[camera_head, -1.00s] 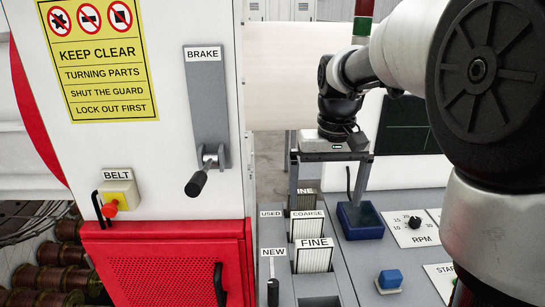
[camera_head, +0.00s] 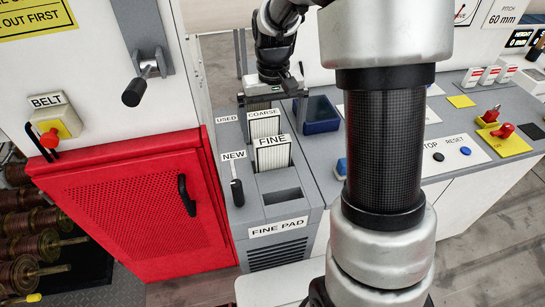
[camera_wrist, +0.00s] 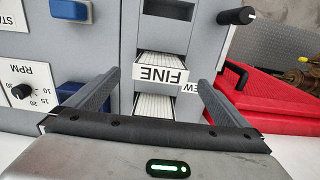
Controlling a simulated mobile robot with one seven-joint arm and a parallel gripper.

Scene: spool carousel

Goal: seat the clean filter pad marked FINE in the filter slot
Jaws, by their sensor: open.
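The white ribbed pad marked FINE (camera_head: 272,155) stands in the grey rack, its label along the top. It also shows in the wrist view (camera_wrist: 160,60). The empty dark slot (camera_head: 282,197) lies in front of it, above a FINE PAD label; part of the opening also shows in the wrist view (camera_wrist: 168,9). My gripper (camera_head: 272,110) is above the back of the rack, behind the FINE pad, with its fingers apart. In the wrist view my gripper (camera_wrist: 159,82) is open and holds nothing.
A white COARSE pad (camera_head: 263,125) stands behind the FINE pad. A darker pad (camera_head: 258,104) is behind that, partly hidden. A black-handled lever (camera_head: 237,192) is left of the rack near NEW. A blue tray (camera_head: 318,115) and control panel lie right; a red guard (camera_head: 130,200) is left.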

